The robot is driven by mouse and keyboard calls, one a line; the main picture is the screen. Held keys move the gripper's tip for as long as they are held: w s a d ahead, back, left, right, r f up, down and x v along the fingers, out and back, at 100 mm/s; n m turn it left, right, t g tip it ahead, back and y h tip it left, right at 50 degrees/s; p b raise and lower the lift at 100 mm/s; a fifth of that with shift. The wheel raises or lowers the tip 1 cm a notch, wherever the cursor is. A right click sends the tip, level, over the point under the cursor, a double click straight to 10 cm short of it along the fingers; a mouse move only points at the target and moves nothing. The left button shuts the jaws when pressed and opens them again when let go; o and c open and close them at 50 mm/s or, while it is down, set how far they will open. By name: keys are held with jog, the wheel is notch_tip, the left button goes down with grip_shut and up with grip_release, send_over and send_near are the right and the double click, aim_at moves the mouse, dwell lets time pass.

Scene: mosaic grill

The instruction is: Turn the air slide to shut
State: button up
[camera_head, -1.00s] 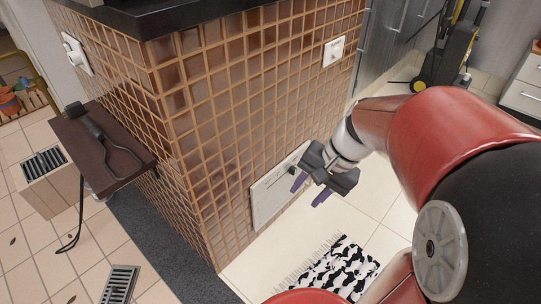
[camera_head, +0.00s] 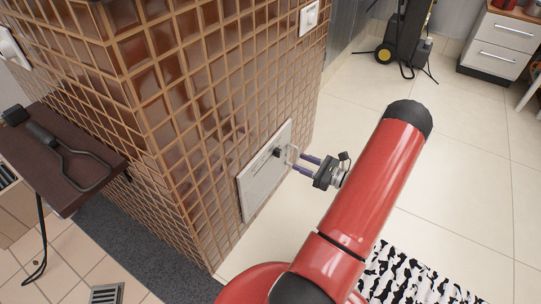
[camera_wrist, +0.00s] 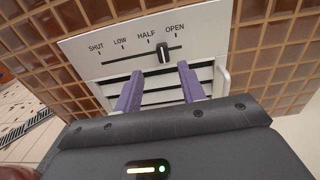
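The air slide is a pale plate (camera_head: 258,185) low on the tiled wall. In the wrist view the plate (camera_wrist: 85,47) carries the marks SHUT, LOW, HALF and OPEN from left to right. Its dark upright knob (camera_wrist: 163,52) stands in the slot between HALF and OPEN. The knob also shows in the head view (camera_head: 277,152). My gripper (camera_head: 300,164) points at the plate from the right. In the wrist view my gripper (camera_wrist: 157,76) has its purple fingers apart with nothing between them. The fingertips appear just below the knob; contact cannot be told.
A pale upright handle (camera_wrist: 223,75) stands out at the plate's right side. Slatted vents lie below the slot. A dark shelf (camera_head: 60,190) with a hooked tool juts from the wall at left. A black-and-white rug (camera_head: 415,280) lies at right. The floor between is clear.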

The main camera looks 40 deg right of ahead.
aim_at(278, 153)
jog(key=x, duration=0.7)
jog(key=shift+w, duration=0.4)
jog(key=shift+f, duration=0.1)
grip_shut()
